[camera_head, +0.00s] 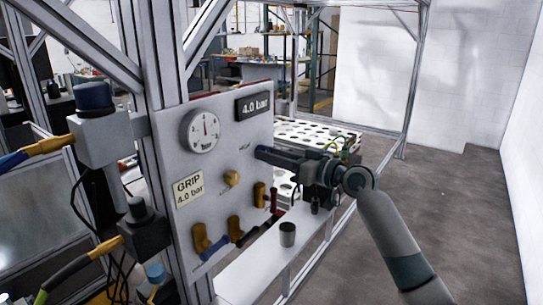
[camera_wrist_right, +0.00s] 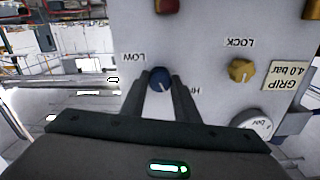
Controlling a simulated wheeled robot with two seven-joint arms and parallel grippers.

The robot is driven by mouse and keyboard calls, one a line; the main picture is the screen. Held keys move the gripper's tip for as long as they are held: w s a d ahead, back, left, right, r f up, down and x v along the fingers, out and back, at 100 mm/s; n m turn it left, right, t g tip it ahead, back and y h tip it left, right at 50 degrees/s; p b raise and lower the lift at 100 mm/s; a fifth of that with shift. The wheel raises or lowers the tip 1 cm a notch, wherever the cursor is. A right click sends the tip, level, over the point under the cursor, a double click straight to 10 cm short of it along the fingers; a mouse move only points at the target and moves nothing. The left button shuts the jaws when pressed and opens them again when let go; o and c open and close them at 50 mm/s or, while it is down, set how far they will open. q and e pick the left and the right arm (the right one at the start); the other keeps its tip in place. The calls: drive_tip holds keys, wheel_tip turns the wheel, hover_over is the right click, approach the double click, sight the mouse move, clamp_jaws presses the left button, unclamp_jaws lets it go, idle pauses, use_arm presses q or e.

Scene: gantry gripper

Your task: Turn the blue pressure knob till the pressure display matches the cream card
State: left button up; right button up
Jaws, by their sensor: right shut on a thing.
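The blue pressure knob (camera_wrist_right: 160,78) sits on the white panel between the LOW and HIGH marks. My right gripper (camera_wrist_right: 162,84) is shut on it, one dark finger on each side. In the head view my right gripper (camera_head: 262,153) reaches the panel from the right and hides the knob. The dark pressure display (camera_head: 254,106) at the panel's top right reads 4.0 bar. The cream card (camera_head: 189,189) reads GRIP 4.0 bar, and it shows upside down in the wrist view (camera_wrist_right: 290,76). My left gripper is not in view.
A round gauge (camera_head: 200,131) is left of the display, its needle near upright. A yellow LOCK knob (camera_head: 231,178) sits left of my gripper. Brass fittings (camera_head: 203,240) and a small grey cylinder (camera_head: 288,234) on a ledge are below. Open floor lies at right.

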drive_tip(key=o, duration=1)
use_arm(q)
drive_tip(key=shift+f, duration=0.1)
use_arm(e)
drive_tip(key=shift+d, duration=0.1)
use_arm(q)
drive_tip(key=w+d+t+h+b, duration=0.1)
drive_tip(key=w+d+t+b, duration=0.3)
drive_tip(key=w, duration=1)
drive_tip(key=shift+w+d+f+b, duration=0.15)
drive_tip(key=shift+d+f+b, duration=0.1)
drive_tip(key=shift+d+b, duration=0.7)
use_arm(e)
drive_tip(key=shift+v, duration=8.6)
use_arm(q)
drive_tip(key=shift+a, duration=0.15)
